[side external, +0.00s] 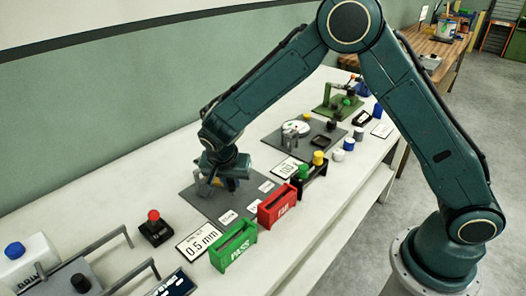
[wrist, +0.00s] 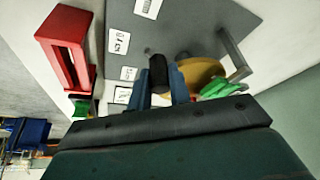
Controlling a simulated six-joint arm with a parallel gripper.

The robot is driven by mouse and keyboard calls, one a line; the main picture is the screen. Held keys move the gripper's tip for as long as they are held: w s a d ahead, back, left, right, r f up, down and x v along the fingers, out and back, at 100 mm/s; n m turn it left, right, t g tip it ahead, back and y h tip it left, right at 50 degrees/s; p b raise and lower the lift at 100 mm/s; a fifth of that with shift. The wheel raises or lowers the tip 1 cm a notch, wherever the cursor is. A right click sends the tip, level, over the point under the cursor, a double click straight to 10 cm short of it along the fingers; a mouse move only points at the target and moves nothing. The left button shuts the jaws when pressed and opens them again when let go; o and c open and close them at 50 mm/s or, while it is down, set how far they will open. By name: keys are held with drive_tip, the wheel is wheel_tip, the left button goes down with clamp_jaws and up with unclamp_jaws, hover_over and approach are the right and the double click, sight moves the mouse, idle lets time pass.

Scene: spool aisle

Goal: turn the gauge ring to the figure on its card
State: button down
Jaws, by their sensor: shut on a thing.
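My gripper (side external: 222,182) is low over a dark grey plate (side external: 200,203) in the side view. In the wrist view its blue fingers (wrist: 161,84) are shut on a black piece (wrist: 158,68). A brass-coloured round part (wrist: 203,72), perhaps the gauge ring, lies beside the fingers and is partly hidden by them. I cannot tell how the black piece joins it. Small white cards (side external: 228,217) lie along the plate; their figures are too small to read surely. A larger card reading "0.5 mm" (side external: 198,242) stands near the plate's front edge.
A green PASS bin (side external: 234,246) and a red FAIL bin (side external: 278,205) stand close in front of the plate. A red-topped button box (side external: 155,228) is at left. Another plate with fixtures (side external: 305,135) lies beyond.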

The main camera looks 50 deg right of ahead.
drive_tip(key=shift+w+a+m+g+h, duration=0.15)
drive_tip(key=shift+w+a+m, duration=0.1)
drive_tip(key=shift+a+m, duration=0.25)
drive_tip(key=shift+w+a+m+g+h, duration=0.15)
drive_tip(key=shift+w+a+m, duration=0.1)
drive_tip(key=shift+m, duration=0.45)
drive_tip(key=c, duration=1.3)
unclamp_jaws()
drive_tip(key=shift+r, duration=0.1)
drive_tip(key=v, duration=1.3)
drive_tip(key=shift+r, duration=0.35)
drive_tip(key=shift+a, duration=0.15)
